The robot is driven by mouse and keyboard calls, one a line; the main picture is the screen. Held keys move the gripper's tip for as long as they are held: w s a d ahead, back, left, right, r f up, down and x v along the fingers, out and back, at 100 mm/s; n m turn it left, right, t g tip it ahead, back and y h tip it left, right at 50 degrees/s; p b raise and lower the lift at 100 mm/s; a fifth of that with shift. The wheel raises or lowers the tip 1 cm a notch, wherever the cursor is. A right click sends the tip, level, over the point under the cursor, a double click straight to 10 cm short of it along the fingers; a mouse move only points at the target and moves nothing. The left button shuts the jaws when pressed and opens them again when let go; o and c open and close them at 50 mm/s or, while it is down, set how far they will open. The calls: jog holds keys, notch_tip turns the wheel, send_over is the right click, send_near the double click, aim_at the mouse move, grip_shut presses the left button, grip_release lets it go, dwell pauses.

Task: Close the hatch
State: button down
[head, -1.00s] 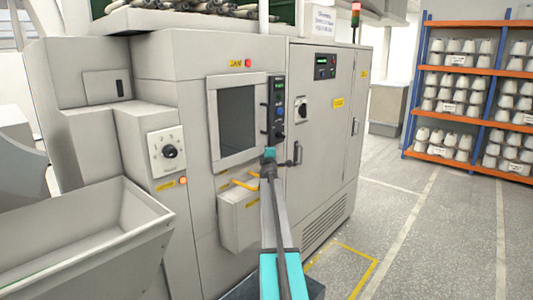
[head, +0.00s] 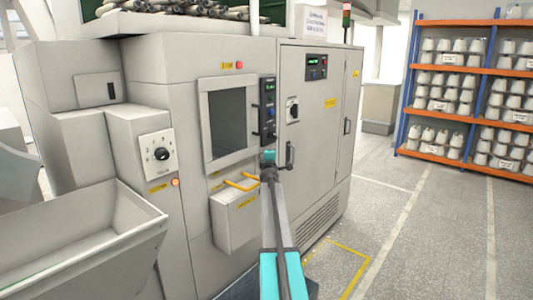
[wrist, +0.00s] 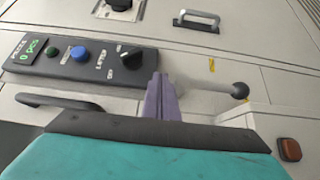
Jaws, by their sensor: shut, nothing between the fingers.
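The hatch (head: 204,125) is a pale square frame around a dark pane on the front of the grey machine. I cannot tell whether it stands ajar. My gripper (head: 268,155) is at the hatch's lower right, just below the dark control panel (head: 268,100). In the wrist view its narrow fingers (wrist: 162,98) are together and empty, beside the panel's black knob (wrist: 131,58). A lever with a black ball (wrist: 240,90) is just right of the fingers. A black bar handle (wrist: 70,102) is to their left. My teal wrist housing hides the area below.
A box with a yellow handle (head: 241,184) juts out below the hatch. A grey trough (head: 90,235) stands at the lower left. A cabinet door handle (head: 290,155) is right of my gripper. Bobbin shelves (head: 462,70) stand far right, with clear floor before them.

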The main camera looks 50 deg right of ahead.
jog(key=s+p, duration=0.4)
jog(key=s, duration=0.5)
jog(key=shift+d+p, duration=0.3)
jog(key=shift+p, duration=0.05)
jog(key=shift+f, duration=0.1)
jog(key=shift+s, duration=0.1)
